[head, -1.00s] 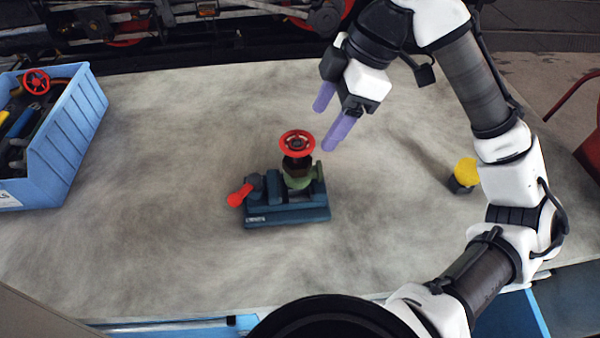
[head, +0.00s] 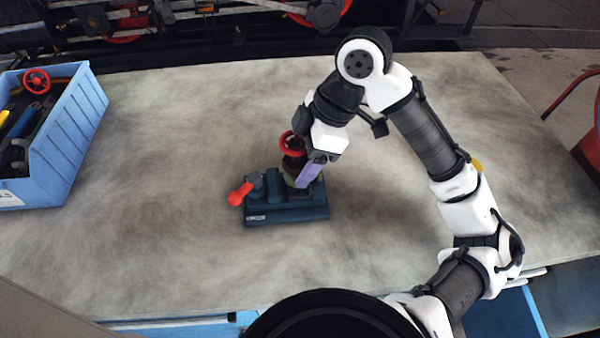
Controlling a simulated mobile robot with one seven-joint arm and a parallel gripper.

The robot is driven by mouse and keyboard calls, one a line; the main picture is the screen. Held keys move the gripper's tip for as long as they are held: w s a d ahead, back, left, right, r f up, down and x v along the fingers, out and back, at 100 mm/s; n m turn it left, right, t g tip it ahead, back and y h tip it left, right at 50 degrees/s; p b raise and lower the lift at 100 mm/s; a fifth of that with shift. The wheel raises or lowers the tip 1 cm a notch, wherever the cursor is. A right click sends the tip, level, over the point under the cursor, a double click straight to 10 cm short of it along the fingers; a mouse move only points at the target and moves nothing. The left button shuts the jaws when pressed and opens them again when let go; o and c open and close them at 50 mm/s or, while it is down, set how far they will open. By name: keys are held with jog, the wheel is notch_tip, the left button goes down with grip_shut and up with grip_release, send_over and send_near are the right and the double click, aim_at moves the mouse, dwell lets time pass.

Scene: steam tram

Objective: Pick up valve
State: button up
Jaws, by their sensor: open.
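The valve (head: 291,146) has a red handwheel on a dark and green body. It stands upright in a dark blue vise (head: 287,211) with a red handle knob (head: 239,194), on the grey table. My gripper (head: 309,172) is open and points down at the valve's right side. One purple finger shows in front of the valve body, overlapping its right part. The other finger is hidden behind the valve or gripper. I cannot tell whether the fingers touch the valve.
A blue bin (head: 66,139) at the left holds tools and another red handwheel (head: 36,81). A yellow-topped object (head: 477,166) at the right is mostly hidden behind my arm. The grey table (head: 160,180) is clear around the vise. Machinery stands behind the table.

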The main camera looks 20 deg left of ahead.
jog(key=shift+c, duration=0.2)
grip_shut()
jog(key=shift+r, duration=0.15)
dwell(0.3)
